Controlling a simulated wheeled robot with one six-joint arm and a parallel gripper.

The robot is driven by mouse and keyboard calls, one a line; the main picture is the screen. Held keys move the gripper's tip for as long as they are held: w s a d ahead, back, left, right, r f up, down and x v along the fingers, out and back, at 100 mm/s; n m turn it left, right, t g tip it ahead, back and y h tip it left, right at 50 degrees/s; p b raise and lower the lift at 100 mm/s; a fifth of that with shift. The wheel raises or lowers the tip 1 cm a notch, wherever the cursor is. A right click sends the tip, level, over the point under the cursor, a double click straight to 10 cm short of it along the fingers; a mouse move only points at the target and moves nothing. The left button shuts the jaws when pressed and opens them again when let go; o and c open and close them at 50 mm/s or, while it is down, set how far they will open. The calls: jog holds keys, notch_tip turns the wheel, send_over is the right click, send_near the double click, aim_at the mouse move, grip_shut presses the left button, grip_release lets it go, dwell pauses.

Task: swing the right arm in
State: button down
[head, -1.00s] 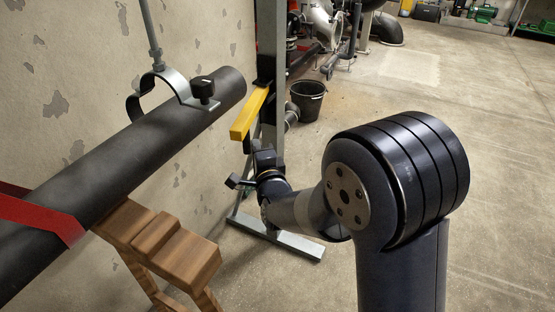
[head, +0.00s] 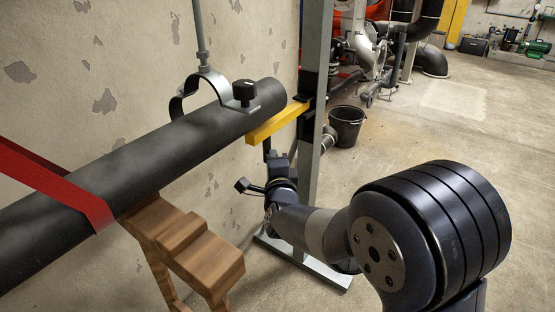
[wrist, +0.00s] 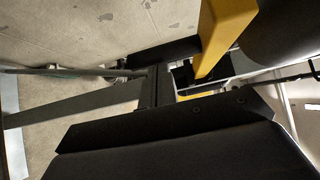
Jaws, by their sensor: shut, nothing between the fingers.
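The right arm is a yellow bar (head: 278,123) on a grey upright post (head: 314,130). In the wrist view the yellow bar (wrist: 224,35) hangs at upper centre, with my dark gripper body below. Contact there is unclear.
A hanger clamp with a black knob (head: 244,92) holds the pipe. A red strap (head: 60,185) and a wooden stepped support (head: 190,245) are at left. A black bucket (head: 346,125) stands behind the post. Floor at right is open.

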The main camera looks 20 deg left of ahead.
jog(key=shift+s+a+r, duration=0.2)
jog(key=shift+a+r, duration=0.05)
jog(key=shift+a, duration=0.45)
jog(key=d+p+v, duration=0.1)
jog(key=v, duration=1)
jog(key=shift+w+f, duration=0.25)
jog(key=shift+f, duration=0.05)
jog(key=shift+w+d, duration=0.1)
jog(key=a+x, duration=0.1)
jog(key=x, duration=0.9)
jog(key=shift+a+b, duration=0.25)
jog(key=shift+b, duration=0.2)
jog(key=shift+r, duration=0.2)
